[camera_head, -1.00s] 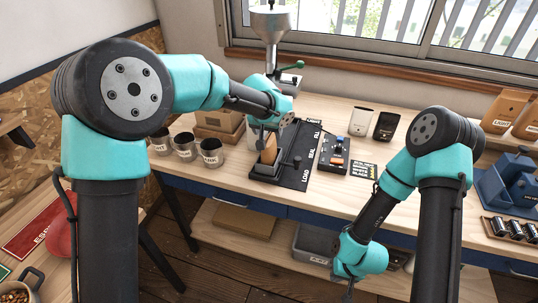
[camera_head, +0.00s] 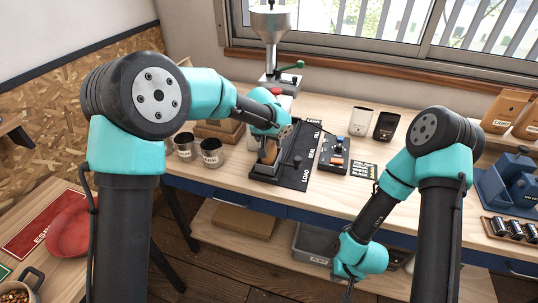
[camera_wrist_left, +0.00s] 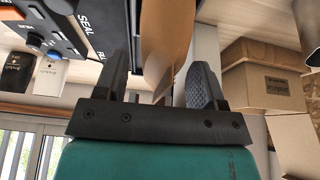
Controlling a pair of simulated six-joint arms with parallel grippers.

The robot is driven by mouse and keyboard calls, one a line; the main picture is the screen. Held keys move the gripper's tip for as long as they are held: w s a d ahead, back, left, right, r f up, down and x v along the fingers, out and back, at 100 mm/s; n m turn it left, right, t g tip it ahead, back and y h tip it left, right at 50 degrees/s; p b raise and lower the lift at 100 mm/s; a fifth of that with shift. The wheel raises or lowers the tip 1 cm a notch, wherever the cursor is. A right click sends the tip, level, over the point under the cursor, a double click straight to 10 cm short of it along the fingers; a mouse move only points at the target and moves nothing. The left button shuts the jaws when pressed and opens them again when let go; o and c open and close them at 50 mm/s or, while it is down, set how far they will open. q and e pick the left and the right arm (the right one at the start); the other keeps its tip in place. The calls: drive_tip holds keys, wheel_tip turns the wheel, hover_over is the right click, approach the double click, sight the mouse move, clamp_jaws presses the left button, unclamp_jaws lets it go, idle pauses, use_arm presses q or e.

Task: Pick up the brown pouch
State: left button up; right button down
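The brown pouch (camera_head: 269,155) stands upright in the black station (camera_head: 289,172) marked LOAD, SEAL and FILL. My left gripper (camera_head: 266,142) is at the pouch and partly hides it in the head view. In the left wrist view the pouch (camera_wrist_left: 166,45) rises between the two dark fingers of my left gripper (camera_wrist_left: 160,82). The fingers are apart, with a visible gap on the left side and the pouch nearer the right finger. My right gripper (camera_head: 348,294) hangs low in front of the table, and its fingers are too small and cut off to read.
Metal cups (camera_head: 211,151) and cardboard boxes (camera_head: 219,131) stand left of the station. A button box (camera_head: 335,158) is to its right, with a white bag (camera_head: 361,121) and a black bag (camera_head: 386,126) behind. A hopper machine (camera_head: 270,25) stands at the back.

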use_arm(q)
clamp_jaws()
idle(0.4)
drive_tip(key=shift+r, duration=0.1)
wheel_tip(320, 180, up, 10)
drive_tip(key=shift+f, duration=0.1)
idle(0.4)
idle(0.4)
drive_tip(key=s+a+n, duration=0.1)
drive_tip(key=s+a, duration=0.2)
drive_tip(key=s, duration=0.3)
drive_tip(key=s+a+n+y, duration=0.1)
drive_tip(key=s+a+n, duration=0.1)
drive_tip(key=s+a, duration=0.2)
drive_tip(key=shift+s+r+n, duration=0.3)
drive_tip(key=shift+s+r, duration=0.05)
drive_tip(key=shift+s, duration=0.8)
